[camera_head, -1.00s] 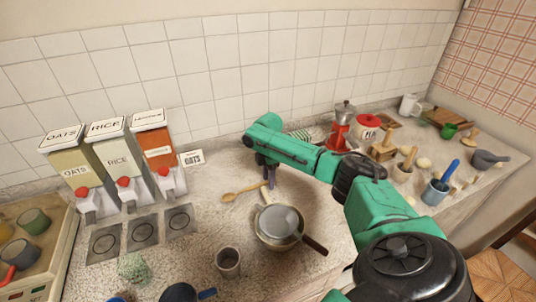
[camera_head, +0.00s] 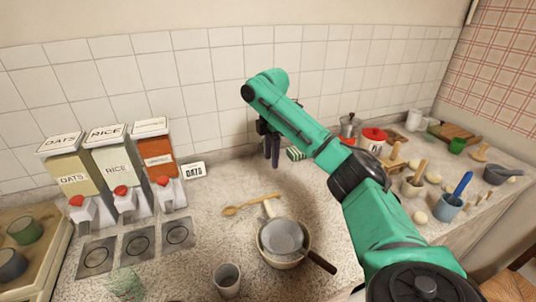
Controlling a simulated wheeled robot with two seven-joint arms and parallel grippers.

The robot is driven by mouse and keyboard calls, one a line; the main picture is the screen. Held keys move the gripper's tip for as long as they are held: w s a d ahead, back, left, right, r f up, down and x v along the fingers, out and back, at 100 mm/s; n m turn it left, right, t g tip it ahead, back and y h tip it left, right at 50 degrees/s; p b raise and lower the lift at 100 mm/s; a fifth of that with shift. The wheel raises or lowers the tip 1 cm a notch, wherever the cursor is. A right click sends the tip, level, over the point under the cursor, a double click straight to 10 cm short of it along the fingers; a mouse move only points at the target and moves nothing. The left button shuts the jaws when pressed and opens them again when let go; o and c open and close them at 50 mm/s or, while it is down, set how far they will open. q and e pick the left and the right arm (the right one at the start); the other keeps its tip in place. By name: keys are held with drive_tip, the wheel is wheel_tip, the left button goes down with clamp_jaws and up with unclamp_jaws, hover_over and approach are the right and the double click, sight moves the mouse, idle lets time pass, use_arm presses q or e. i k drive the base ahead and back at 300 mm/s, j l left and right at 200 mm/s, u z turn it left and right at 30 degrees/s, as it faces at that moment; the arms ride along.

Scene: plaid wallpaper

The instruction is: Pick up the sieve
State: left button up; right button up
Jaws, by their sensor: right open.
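The sieve (camera_head: 283,238) is a round grey bowl with a pale handle pointing toward the wall. It rests in a pan (camera_head: 300,259) whose dark handle points to the lower right. My right gripper (camera_head: 271,161) hangs with its fingers pointing down, open and empty. It is beyond the sieve's handle, toward the wall and apart from it. My left gripper is not in view.
A wooden spoon (camera_head: 250,204) lies left of the sieve's handle, and a metal cup (camera_head: 227,280) stands at the front. Oats, rice and a third dispenser (camera_head: 157,170) stand at left. Jars, mugs and utensils crowd the right, including a moka pot (camera_head: 348,124).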

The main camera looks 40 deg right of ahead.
sight(280, 236)
drive_tip(key=k, duration=1.5)
